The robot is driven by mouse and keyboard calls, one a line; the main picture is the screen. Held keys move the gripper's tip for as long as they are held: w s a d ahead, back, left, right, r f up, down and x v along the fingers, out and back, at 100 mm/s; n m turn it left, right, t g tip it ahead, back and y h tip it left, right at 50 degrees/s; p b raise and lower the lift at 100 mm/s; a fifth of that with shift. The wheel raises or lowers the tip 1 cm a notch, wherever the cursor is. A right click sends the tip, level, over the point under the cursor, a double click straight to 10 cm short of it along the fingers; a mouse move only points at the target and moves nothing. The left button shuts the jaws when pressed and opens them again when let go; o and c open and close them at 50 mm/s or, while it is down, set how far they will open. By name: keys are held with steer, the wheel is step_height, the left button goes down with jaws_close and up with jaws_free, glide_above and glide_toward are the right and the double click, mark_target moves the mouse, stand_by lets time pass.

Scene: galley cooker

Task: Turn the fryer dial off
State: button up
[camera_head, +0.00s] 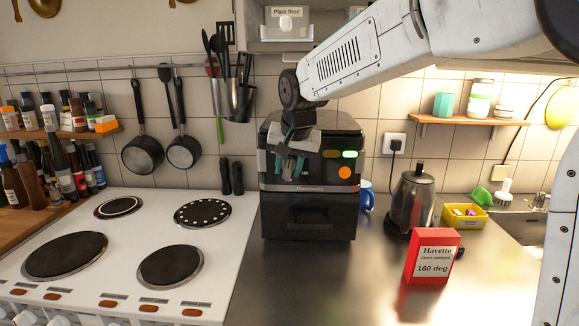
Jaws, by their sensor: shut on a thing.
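The fryer (338,218) is a black box standing on the steel counter against the tiled wall. Its upper front panel carries a green light (349,154), a dim yellow one (330,154) and a round orange one (344,172). My gripper (289,168) is at the left part of this panel, its fingers closed at the dial's place. The fingers and wrist cover the dial, so its setting cannot be read. My arm reaches in from the upper right, above the counter.
A white cooker (130,240) is at left. The counter in front of the fryer is clear.

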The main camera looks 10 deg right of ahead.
mark_target(289, 158)
steer(key=shift+f+g+h, duration=0.1)
steer(key=shift+g+h, duration=0.3)
steer(key=shift+h, duration=0.4)
steer(key=o, duration=0.7)
steer(key=shift+d, duration=0.1)
steer(key=v, duration=0.7)
steer(key=shift+s+r, duration=0.1)
steer(key=shift+r, duration=0.25)
steer(key=shift+n, duration=0.3)
